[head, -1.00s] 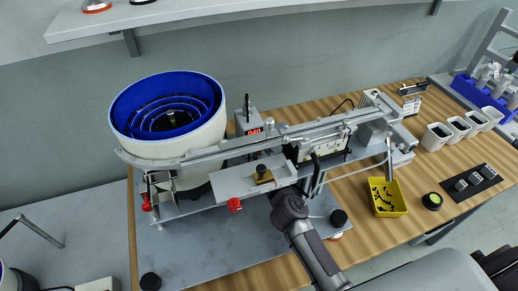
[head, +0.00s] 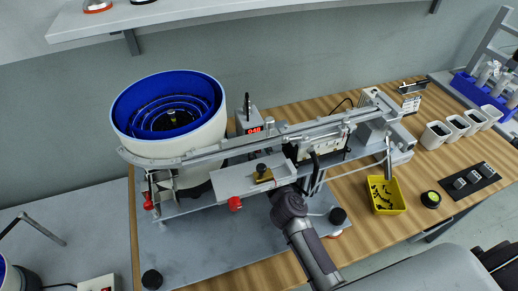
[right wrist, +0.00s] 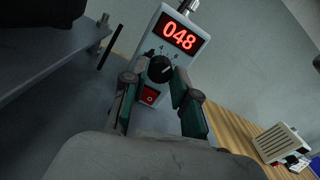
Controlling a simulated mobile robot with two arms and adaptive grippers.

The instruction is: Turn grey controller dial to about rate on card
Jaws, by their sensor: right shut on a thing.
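The grey controller (head: 243,121) stands behind the rail, beside the blue bowl feeder, its red display partly visible. In the right wrist view the controller (right wrist: 207,52) shows 048 on its display (right wrist: 179,35). Below that is its black dial (right wrist: 160,69) with numbers around it, and a red switch (right wrist: 149,95). My right gripper (right wrist: 163,80) is shut on the dial, one finger on each side. In the head view its fingers are hidden behind the rail and plate. A small white card (head: 411,104) stands at the back right; its print is too small to read. My left gripper is not in view.
The bowl feeder (head: 206,146) stands left of the controller, and the long rail (head: 300,131) crosses above my right arm. A yellow bin (head: 386,209) with black screws, several white cups and a black pad (head: 470,181) are on the right.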

